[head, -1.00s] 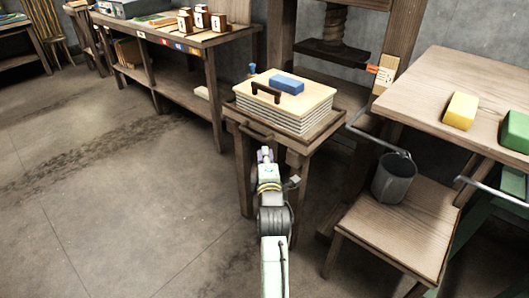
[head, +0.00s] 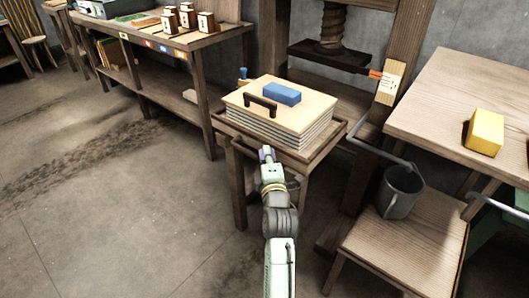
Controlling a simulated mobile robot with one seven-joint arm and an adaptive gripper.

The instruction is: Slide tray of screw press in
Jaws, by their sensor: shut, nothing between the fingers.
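The wooden tray (head: 321,151) of the screw press stands out in front of the press on a wooden stand. It bears a stack of pale sheets (head: 300,132) under a board with a dark handle (head: 260,104) and a blue block (head: 282,94). The screw press (head: 333,48) stands behind, its dark plate raised on a wooden screw. My gripper (head: 266,152) is shut and empty, at the tray's near side. I cannot tell if it touches the tray; its fingertips are small in view.
A metal bar (head: 372,142) juts out right of the tray. A long workbench (head: 160,50) is at the left; the floor in front is open.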

